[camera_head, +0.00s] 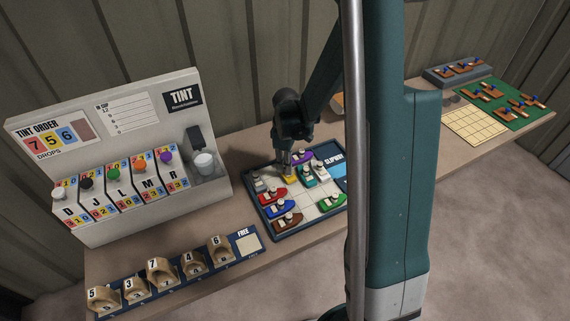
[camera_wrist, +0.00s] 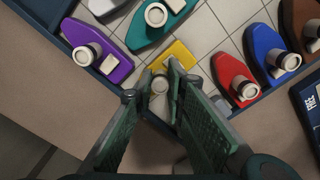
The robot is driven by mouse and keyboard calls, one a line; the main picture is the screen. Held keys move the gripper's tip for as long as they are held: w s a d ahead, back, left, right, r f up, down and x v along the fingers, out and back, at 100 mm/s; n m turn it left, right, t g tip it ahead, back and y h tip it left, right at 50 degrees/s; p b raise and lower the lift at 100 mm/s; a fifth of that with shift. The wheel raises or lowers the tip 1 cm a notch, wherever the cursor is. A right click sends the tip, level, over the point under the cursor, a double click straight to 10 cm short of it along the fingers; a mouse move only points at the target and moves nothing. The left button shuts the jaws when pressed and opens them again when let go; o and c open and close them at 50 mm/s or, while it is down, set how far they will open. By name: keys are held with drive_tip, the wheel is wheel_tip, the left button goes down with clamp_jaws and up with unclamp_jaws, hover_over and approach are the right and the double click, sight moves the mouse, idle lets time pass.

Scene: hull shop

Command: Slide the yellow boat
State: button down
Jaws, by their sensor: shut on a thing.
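The yellow boat (camera_head: 290,178) sits in the slipway tray (camera_head: 262,204) among other boats. It also shows in the wrist view (camera_wrist: 178,52), near the tray's edge, with a round pale-topped post (camera_wrist: 160,84) on it. My gripper (camera_head: 285,168) reaches down over it from above. In the wrist view my gripper (camera_wrist: 167,80) has one finger on each side of the post and is shut on it. The fingers and post hide part of the yellow boat.
A purple boat (camera_wrist: 100,55) and a teal boat (camera_wrist: 150,28) lie to one side; red (camera_wrist: 230,80) and blue (camera_wrist: 268,56) boats lie to the other. Bare tiles show between them. A tint dispenser (camera_head: 75,115) stands left, numbered wooden pieces (camera_head: 160,272) in front.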

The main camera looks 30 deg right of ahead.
drive_tip(key=s+b, duration=0.2)
drive_tip(key=s, duration=1.6)
drive_tip(key=shift+s, duration=0.15)
drive_tip(key=shift+f, duration=0.1)
drive_tip(key=c, duration=2.4)
unclamp_jaws()
drive_tip(key=shift+s, duration=0.15)
drive_tip(key=shift+o, duration=0.4)
drive_tip(key=shift+w, duration=0.2)
drive_tip(key=shift+r, duration=0.25)
drive_tip(key=shift+r, duration=0.2)
wheel_tip(320, 180, up, 11)
drive_tip(key=shift+s+r, duration=0.1)
